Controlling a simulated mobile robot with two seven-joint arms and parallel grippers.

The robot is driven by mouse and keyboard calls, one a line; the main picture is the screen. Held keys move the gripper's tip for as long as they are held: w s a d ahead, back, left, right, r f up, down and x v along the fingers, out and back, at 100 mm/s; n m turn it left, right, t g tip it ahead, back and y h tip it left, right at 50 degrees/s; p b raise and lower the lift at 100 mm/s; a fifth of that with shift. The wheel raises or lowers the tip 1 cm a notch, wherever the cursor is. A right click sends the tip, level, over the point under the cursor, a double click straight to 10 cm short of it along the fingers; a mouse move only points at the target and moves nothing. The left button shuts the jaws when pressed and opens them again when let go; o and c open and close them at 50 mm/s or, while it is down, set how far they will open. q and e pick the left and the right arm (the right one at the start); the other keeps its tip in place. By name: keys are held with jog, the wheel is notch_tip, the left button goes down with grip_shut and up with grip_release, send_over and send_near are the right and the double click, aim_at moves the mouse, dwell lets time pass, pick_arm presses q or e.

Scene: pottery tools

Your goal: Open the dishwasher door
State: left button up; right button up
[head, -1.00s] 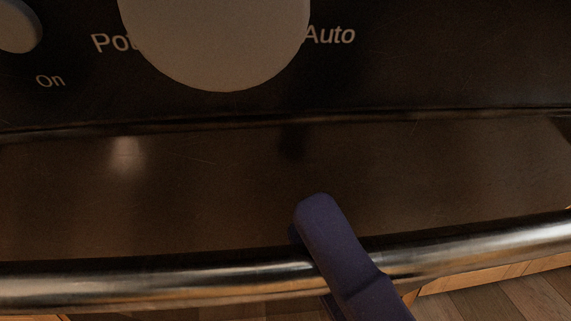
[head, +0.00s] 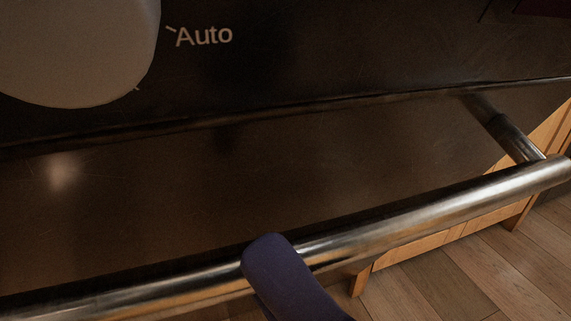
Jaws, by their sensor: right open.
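The dishwasher door (head: 230,190) is a dark, brownish panel below the black control panel. It looks closed against the seam above it. Its metal bar handle (head: 420,215) runs across the lower part of the head view and joins the door through a post (head: 505,132) at the right. A dark blue finger of my right gripper (head: 272,262) overlaps the bar left of centre, its tip at the bar's upper edge. Only one finger shows; whether it touches the bar is unclear. My left gripper is out of view.
The black control panel (head: 360,60) has a large grey knob (head: 70,45) and an "Auto" label. A light wooden cabinet piece (head: 430,242) stands below and beside the handle at the right. Bare plank floor (head: 470,275) shows at lower right.

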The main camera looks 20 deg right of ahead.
jog(key=v, duration=0.7)
jog(key=shift+s, duration=0.2)
jog(key=shift+f, duration=0.1)
jog(key=shift+c, duration=0.4)
